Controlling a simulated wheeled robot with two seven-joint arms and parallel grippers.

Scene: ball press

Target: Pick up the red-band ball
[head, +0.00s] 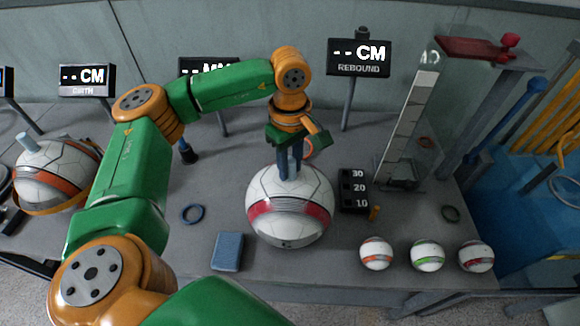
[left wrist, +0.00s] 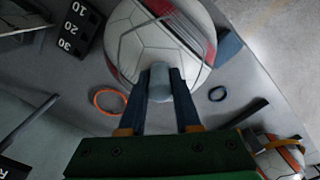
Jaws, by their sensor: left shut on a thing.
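The large white ball with a red band (head: 290,207) is in the middle of the table in the head view. It fills the upper middle of the left wrist view (left wrist: 150,45). My left gripper (head: 289,172) points down at its top. In the left wrist view its two fingers (left wrist: 160,88) are shut on the grey knob (left wrist: 159,80) of this ball. I cannot tell whether the ball touches the table. A small red-band ball (head: 477,256) stands at the table's front right, apart from my gripper. My right gripper is not in view.
Small orange-band (head: 376,253) and green-band (head: 428,255) balls stand at the front right. A black 10-20-30 block (head: 353,191) and a clear tube (head: 410,120) are right of the large ball. A blue pad (head: 228,251) lies front left. A large orange-band ball (head: 55,174) sits far left.

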